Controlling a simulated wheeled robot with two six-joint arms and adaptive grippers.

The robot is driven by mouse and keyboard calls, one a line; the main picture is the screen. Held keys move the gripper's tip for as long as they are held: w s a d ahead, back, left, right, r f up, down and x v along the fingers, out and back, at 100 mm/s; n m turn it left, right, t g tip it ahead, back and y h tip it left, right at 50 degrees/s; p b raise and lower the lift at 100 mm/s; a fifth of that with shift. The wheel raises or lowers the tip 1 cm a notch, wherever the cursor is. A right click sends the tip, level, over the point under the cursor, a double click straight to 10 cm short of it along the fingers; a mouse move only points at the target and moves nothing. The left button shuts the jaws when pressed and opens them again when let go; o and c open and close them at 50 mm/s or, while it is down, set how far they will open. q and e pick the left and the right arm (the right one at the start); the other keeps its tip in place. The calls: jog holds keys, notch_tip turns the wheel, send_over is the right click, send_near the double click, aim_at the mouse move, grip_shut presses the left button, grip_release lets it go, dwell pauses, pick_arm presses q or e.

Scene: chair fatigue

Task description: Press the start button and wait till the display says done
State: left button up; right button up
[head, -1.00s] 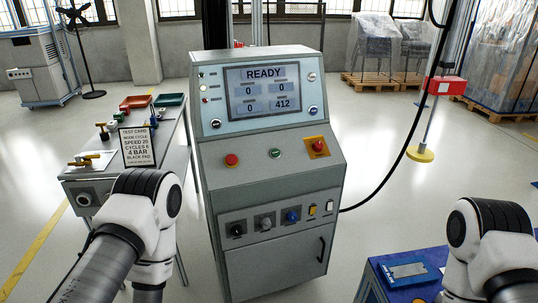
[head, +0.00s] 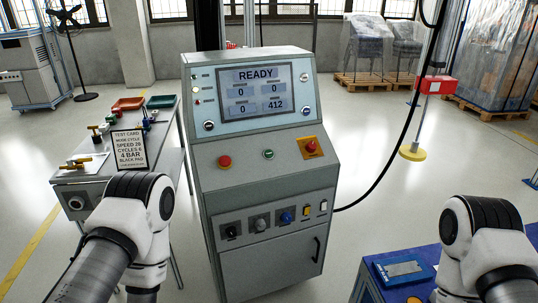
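A grey control console (head: 262,180) stands in the middle of the head view. Its display (head: 256,91) reads READY, with fields showing 0, 0, 0 and 412. On the sloped panel are a red mushroom button (head: 225,161), a small green button (head: 268,154) and a red button on a yellow plate (head: 311,147). The green button's label is too small to read. Parts of my two arms show at the lower left and lower right, both apart from the console. Neither gripper is in the picture.
A side table (head: 84,166) at left holds a test card (head: 130,149), fittings and red and green trays. Below the buttons is a row of knobs and switches (head: 260,223). A blue surface with a blue case (head: 403,270) is at lower right. A black cable hangs right of the console.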

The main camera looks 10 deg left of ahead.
pick_arm(q)
grip_shut()
dwell(1.2)
